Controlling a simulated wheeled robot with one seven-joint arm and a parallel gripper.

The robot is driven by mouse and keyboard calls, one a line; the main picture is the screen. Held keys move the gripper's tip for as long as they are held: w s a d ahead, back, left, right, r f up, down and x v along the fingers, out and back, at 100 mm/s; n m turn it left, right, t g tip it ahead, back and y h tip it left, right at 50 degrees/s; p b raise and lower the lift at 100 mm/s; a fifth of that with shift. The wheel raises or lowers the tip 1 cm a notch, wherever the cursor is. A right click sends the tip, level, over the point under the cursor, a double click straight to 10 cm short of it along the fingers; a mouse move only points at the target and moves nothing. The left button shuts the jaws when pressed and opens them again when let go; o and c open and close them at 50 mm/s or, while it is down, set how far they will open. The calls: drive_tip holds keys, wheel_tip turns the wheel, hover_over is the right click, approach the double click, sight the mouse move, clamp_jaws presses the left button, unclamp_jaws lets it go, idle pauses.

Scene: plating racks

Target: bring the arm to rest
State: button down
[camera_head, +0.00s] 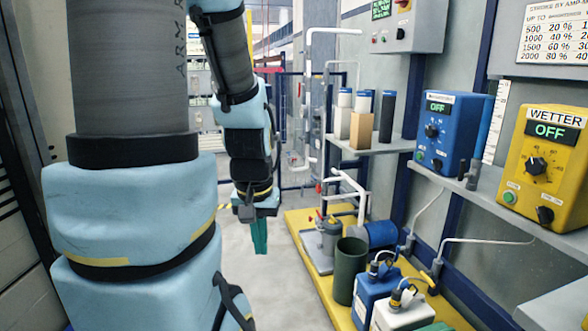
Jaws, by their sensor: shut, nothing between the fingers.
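My arm fills the left half of the head view, its links light blue and dark grey. It folds over at the top and hangs down near the middle. My gripper (260,236) is at its lower end, with teal fingers pointing down. The fingers are together with nothing visible between them. The gripper hangs in free air in front of the grey floor, to the left of the yellow platform, and touches nothing that I can see.
The yellow platform (318,277) at right carries a dark green bin (350,272), a blue canister (375,297) and a white canister (402,316). Wall shelves hold a blue box (449,118) and a yellow box (548,160), both reading OFF. Grey floor (285,300) is clear below the gripper.

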wheel_tip(320, 180, up, 14)
drive_tip(key=p, duration=1.1)
drive_tip(key=shift+p, duration=0.35)
